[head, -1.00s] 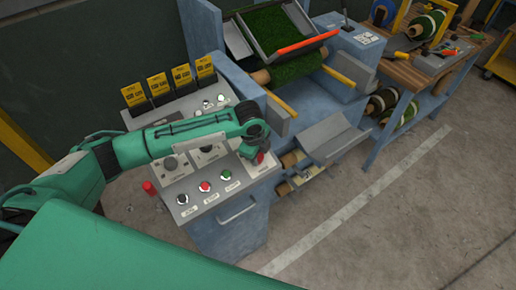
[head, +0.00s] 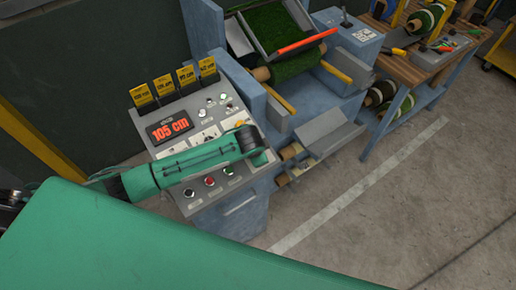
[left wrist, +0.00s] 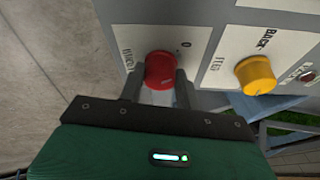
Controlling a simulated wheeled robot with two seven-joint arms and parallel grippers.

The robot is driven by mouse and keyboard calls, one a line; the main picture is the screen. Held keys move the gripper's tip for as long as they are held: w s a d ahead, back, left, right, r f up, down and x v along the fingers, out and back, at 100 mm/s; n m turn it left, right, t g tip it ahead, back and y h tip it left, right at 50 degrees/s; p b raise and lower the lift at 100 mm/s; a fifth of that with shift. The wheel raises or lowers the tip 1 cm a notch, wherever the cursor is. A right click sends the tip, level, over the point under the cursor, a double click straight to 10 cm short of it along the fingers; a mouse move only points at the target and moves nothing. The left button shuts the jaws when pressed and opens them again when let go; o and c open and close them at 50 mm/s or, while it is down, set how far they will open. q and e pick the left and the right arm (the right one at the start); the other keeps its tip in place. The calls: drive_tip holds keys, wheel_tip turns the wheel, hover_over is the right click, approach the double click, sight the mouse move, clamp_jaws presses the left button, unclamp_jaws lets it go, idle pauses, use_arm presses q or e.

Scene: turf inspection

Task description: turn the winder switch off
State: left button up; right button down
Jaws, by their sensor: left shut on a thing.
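The winder switch appears as a round red knob (left wrist: 159,69) on a pale label at the edge of the grey panel. The label carries a "0" and a partly hidden word. My left gripper (left wrist: 157,90) is shut on this red knob, one finger on each side of it. In the head view my left gripper (head: 258,157) is at the panel's right edge, and my own arm hides the knob there. My right gripper is in neither view.
A yellow knob (left wrist: 256,75) sits close beside the red one. The control panel (head: 140,122) also has a red "105 cm" display (head: 170,127), push buttons (head: 209,181) and yellow cards (head: 188,76). A turf roller (head: 300,68) stands behind. Floor (head: 400,225) at right is clear.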

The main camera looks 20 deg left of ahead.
use_arm(q)
drive_tip(key=shift+n+t+p, duration=0.3)
drive_tip(key=shift+n+p, duration=0.1)
drive_tip(key=shift+n, duration=0.5)
drive_tip(key=shift+y, duration=0.3)
drive_tip(key=o, duration=1)
drive_tip(key=shift+c, duration=0.2)
drive_tip(key=shift+s+r, duration=0.1)
drive_tip(key=shift+r, duration=0.05)
drive_tip(key=shift+s+r, duration=0.15)
drive_tip(key=shift+r, duration=0.15)
drive_tip(key=b+v, duration=0.4)
drive_tip(key=v, duration=0.8)
drive_tip(key=shift+s+r, duration=0.25)
drive_tip(key=shift+r, duration=0.1)
